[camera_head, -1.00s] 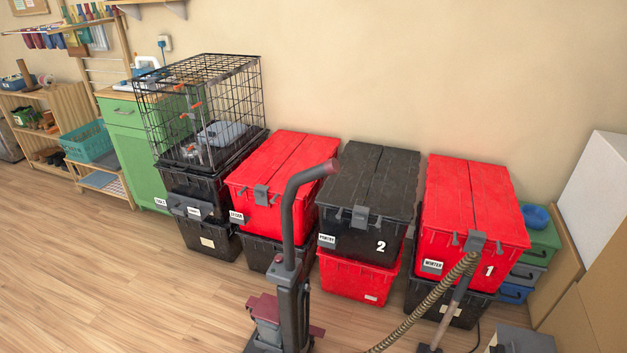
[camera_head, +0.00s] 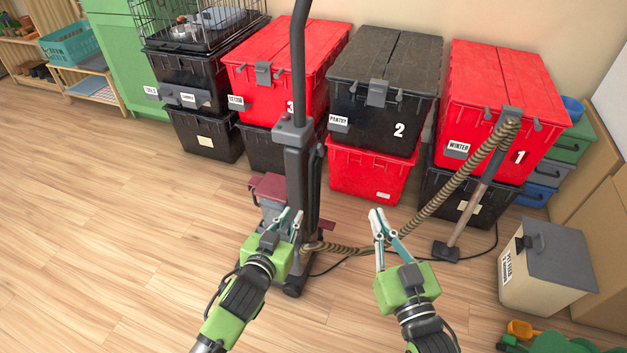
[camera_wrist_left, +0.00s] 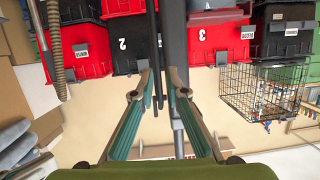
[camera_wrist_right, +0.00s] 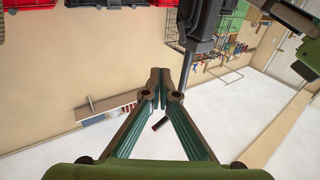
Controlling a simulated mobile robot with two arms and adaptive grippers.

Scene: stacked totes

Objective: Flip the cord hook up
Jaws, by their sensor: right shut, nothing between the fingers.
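The upright vacuum cleaner (camera_head: 302,165) stands on the floor in the middle of the head view, its dark handle rising past the top edge. I cannot clearly pick out the cord hook on it. My left gripper (camera_head: 291,211) is in front of the vacuum's lower body, overlapping it in the picture. In the left wrist view its fingertips (camera_wrist_left: 160,75) are apart with a gap between them, the vacuum's dark pole behind. My right gripper (camera_head: 376,211) is to the right of the vacuum, shut and empty. In the right wrist view its fingertips (camera_wrist_right: 160,72) are together.
A ribbed hose (camera_head: 440,200) and a floor wand (camera_head: 475,205) lean at the right red tote (camera_head: 505,85). Stacked red and black totes line the wall behind. A beige bin (camera_head: 540,285) stands at the right. A dark cord lies on the floor. Open floor is at the left.

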